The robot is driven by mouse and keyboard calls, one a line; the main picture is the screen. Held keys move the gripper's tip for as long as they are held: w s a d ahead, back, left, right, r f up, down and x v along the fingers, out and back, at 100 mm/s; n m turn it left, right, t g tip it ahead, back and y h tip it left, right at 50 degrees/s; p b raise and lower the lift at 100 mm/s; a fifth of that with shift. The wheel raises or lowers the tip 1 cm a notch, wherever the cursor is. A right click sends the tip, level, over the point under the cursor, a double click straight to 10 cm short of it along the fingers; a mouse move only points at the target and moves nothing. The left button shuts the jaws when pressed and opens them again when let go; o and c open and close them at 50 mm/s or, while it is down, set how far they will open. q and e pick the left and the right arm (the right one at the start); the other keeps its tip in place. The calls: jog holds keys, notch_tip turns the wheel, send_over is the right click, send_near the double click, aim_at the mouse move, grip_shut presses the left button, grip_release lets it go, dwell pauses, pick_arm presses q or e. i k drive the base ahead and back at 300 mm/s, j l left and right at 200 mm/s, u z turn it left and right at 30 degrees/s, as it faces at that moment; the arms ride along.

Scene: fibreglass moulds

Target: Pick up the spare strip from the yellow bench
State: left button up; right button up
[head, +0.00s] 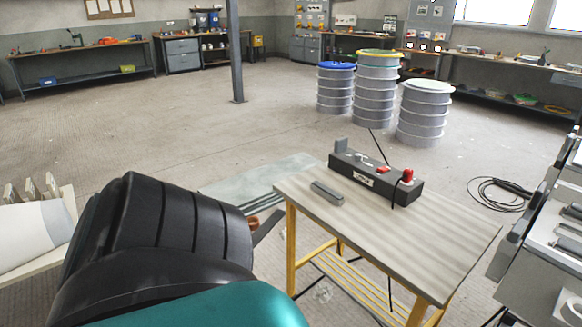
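The spare strip (327,193) is a short dark grey bar lying flat on the yellow bench (420,248), near its back left edge. The bench has a pale striped wooden top and yellow legs. My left arm, black and teal, fills the lower left of the head view, left of the bench. A dark flat piece (268,227) sticks out behind it and may be part of my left gripper. The rest of that gripper is hidden, so I cannot tell its opening. Nothing touches the strip. My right gripper is not in view.
A dark control box (375,178) with red knobs stands on the bench behind the strip. Three drums (376,95) stand beyond. Grey machinery (548,250) is close on the right. A black cable coil (497,195) lies on the floor. The bench's front top is clear.

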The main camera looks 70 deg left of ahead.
aim_at(336, 199)
jog(key=u, duration=1.9)
jog(key=i+j+z, duration=0.15)
jog(key=i+j, duration=0.2)
jog(key=i+j+z, duration=0.2)
jog(key=i+j, duration=0.15)
jog(key=j, duration=0.15)
jog(key=i+j+z, duration=0.15)
jog(key=i+j, duration=0.15)
jog(key=j, duration=0.2)
